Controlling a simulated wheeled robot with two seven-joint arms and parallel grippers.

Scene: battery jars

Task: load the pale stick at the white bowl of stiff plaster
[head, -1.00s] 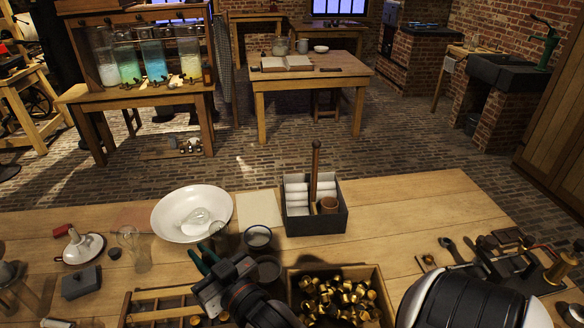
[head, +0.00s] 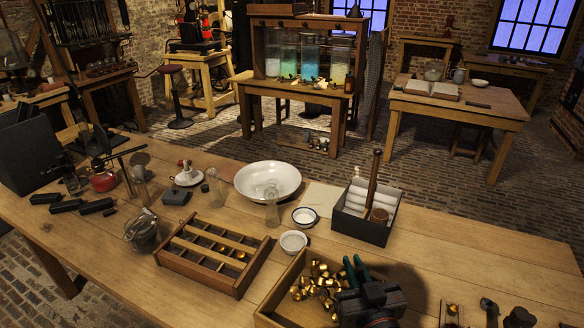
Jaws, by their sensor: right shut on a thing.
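My right gripper (head: 356,267) shows from behind at the bottom, with teal fingers pointing away, in front of the right part of the brass-filled crate. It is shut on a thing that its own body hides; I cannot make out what. I cannot pick out a pale stick anywhere. A wide white bowl (head: 285,190) stands at mid table with clear glass in front of it. I cannot tell which holds stiff plaster. My left gripper is out of view.
A wooden crate (head: 279,288) holds brass pieces. A slatted wooden tray (head: 195,270) lies to its left. A dark box (head: 360,229) with white rolls and an upright brown rod stands behind. Glassware and a candle holder (head: 188,177) stand left.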

